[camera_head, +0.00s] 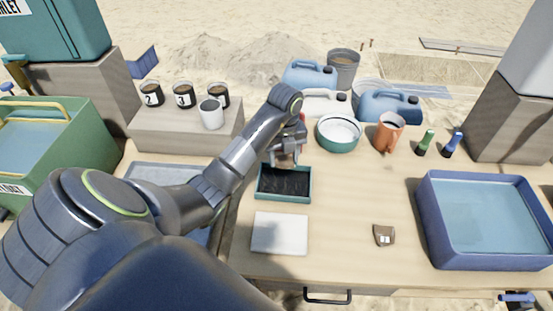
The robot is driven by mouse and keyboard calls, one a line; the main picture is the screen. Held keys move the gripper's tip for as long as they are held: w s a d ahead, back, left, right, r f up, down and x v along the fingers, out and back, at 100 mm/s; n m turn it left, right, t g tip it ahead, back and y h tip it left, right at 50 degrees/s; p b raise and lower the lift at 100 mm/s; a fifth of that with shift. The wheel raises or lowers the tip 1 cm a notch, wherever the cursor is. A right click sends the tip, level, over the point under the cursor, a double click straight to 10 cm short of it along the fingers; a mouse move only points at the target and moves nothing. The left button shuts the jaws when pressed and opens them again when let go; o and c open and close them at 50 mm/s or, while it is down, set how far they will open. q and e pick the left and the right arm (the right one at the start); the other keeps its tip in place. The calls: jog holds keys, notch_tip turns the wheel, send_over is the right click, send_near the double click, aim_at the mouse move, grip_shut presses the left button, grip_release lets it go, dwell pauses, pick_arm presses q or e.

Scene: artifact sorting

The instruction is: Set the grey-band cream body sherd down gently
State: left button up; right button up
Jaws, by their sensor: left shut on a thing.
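My left gripper (287,152) comes in from the left over the back edge of a small teal-rimmed tray with a dark lining (284,196). It is shut on a small tan piece, taken to be the grey-band cream body sherd (284,160). My fingers and wrist hide part of it, and its grey band cannot be made out. I cannot tell whether it touches the tray. A brown sherd with a white patch (384,235) lies apart on the table at the right.
A white flat pad (279,234) lies in front of the tray. A blue bin (486,258) of water stands at right. A white-and-green bowl (338,133), an orange mug (388,133) and jugs (390,107) stand behind. Bare table (350,195) lies right of the tray.

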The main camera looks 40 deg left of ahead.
pick_arm(q)
jog(key=b, duration=0.5)
send_over(283, 184)
notch_tip(283, 184, down, 5)
jog(key=shift+f, duration=0.2)
jog(key=shift+f+b, duration=0.35)
jog(key=shift+f, duration=0.05)
notch_tip(283, 184, down, 3)
jog(key=b, duration=0.2)
jog(key=shift+b, duration=0.35)
jog(key=shift+f, duration=0.25)
jog(key=shift+f, duration=0.1)
jog(key=o, duration=1)
jog(key=shift+c, duration=0.2)
